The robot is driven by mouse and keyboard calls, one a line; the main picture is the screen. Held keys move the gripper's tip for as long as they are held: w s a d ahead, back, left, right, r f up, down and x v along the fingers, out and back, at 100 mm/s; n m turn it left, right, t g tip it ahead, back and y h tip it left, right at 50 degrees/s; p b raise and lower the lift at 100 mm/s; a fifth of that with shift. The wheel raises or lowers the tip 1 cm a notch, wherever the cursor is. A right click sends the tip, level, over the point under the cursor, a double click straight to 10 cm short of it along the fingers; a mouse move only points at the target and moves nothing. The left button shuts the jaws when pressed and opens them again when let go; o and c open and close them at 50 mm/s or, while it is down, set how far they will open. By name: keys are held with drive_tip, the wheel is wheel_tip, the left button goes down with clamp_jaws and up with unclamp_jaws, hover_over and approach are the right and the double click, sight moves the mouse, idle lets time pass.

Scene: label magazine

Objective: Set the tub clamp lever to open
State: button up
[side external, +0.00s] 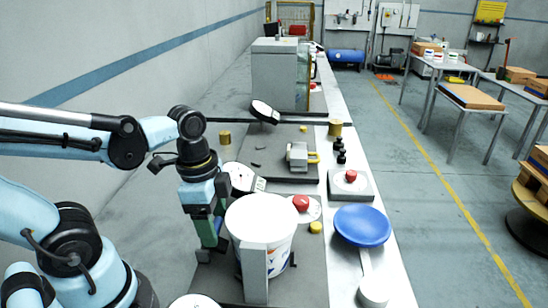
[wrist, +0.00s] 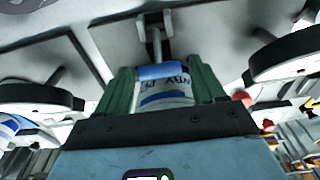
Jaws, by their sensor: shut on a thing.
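The white tub (side external: 262,218) stands upright at the lower middle of the side view, with blue and orange print low on its side. My gripper (side external: 209,236) points down at the tub's left side, with green fingers. In the wrist view my gripper (wrist: 164,85) is closed around a white and blue lettered piece (wrist: 165,88). A grey rod (wrist: 156,45) runs from a bracket to this piece, which looks like the handle of the clamp lever. In the side view my gripper and the tub hide the lever, so its angle cannot be told.
A grey post (side external: 254,275) stands close in front of the tub. A blue dish (side external: 362,225), a red button on a grey box (side external: 351,187) and a round dial (side external: 239,177) are nearby. A grey cabinet (side external: 275,75) stands farther back. The aisle on the right is clear.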

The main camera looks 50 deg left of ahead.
drive_tip(key=shift+s+a, duration=0.2)
drive_tip(key=shift+a, duration=0.05)
drive_tip(key=shift+s+a+r, duration=0.15)
drive_tip(key=shift+s+a, duration=0.15)
drive_tip(key=shift+s, duration=0.05)
drive_tip(key=shift+s+a, duration=0.85)
drive_tip(key=shift+s, duration=0.05)
drive_tip(key=o, duration=1.5)
drive_tip(key=shift+r, duration=0.1)
drive_tip(key=r, duration=0.8)
drive_tip(key=s+a+r, duration=0.1)
drive_tip(key=r, duration=0.2)
drive_tip(key=shift+a+r, duration=0.1)
drive_tip(key=shift+r, duration=0.3)
